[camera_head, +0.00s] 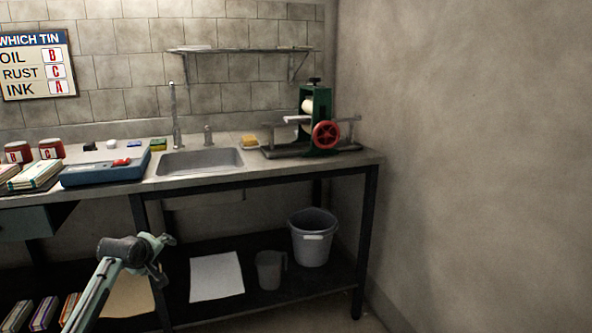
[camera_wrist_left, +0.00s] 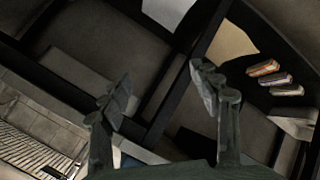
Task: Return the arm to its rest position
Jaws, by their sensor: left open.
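My left arm (camera_head: 95,290) comes up from the lower left in the head view. Its gripper (camera_head: 163,256) is in front of the bench, below counter height, and holds nothing. In the left wrist view the two fingers of this gripper (camera_wrist_left: 160,78) stand wide apart with nothing between them. The wrist view is tilted and looks towards the bench's dark frame and lower shelf. My right arm and gripper do not show in either view.
The counter (camera_head: 270,172) carries a blue tray (camera_head: 100,173), a sink (camera_head: 200,161) and a green roller press (camera_head: 316,115). On the lower shelf are a white sheet (camera_head: 216,277), a jug (camera_head: 270,270) and a bucket (camera_head: 312,245). A bench leg (camera_head: 147,255) stands close behind the gripper.

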